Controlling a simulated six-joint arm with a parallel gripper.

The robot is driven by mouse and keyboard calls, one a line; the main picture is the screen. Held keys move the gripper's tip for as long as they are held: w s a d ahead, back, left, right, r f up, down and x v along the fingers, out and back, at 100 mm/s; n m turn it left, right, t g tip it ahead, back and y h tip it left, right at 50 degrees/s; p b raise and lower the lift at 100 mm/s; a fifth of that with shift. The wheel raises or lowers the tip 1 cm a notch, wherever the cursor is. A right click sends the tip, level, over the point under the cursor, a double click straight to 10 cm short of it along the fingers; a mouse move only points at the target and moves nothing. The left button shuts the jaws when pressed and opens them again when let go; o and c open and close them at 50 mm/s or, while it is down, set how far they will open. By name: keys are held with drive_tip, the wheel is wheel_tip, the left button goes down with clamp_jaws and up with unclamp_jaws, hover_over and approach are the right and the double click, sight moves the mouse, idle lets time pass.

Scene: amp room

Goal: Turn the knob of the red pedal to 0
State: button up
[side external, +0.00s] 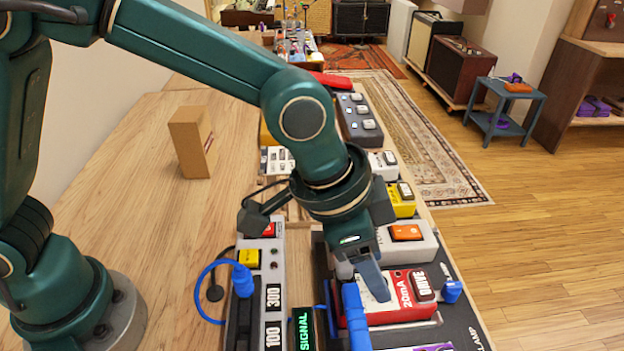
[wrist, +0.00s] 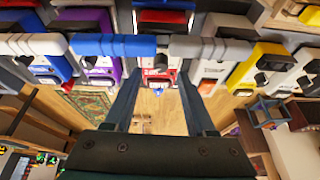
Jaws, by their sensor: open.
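The red pedal (side external: 398,309) lies on the dark pedal board in the side external view, marked "20mA" and "DRIVE". It also shows between my fingers in the wrist view (wrist: 153,83). My gripper (side external: 374,284) is over the left part of this pedal, pointing down. Its two fingers are apart with nothing held between them, as the wrist view shows (wrist: 159,78). A small dark round shape, perhaps the knob (wrist: 161,62), shows beyond the fingertips. In the side external view my gripper hides the knob, and its setting cannot be read.
A blue plug (side external: 355,318) stands close beside my gripper. A white pedal with an orange switch (side external: 407,240) and a yellow pedal (side external: 401,200) sit behind. A grey unit with a yellow button (side external: 250,259) is to the left. The wooden table (side external: 140,215) is mostly clear around a cardboard box (side external: 193,142).

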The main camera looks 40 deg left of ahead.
sight(404, 307)
drive_tip(key=shift+x, duration=1.4)
clamp_jaws()
drive_tip(key=shift+n+y, duration=0.3)
drive_tip(key=shift+n, duration=0.4)
unclamp_jaws()
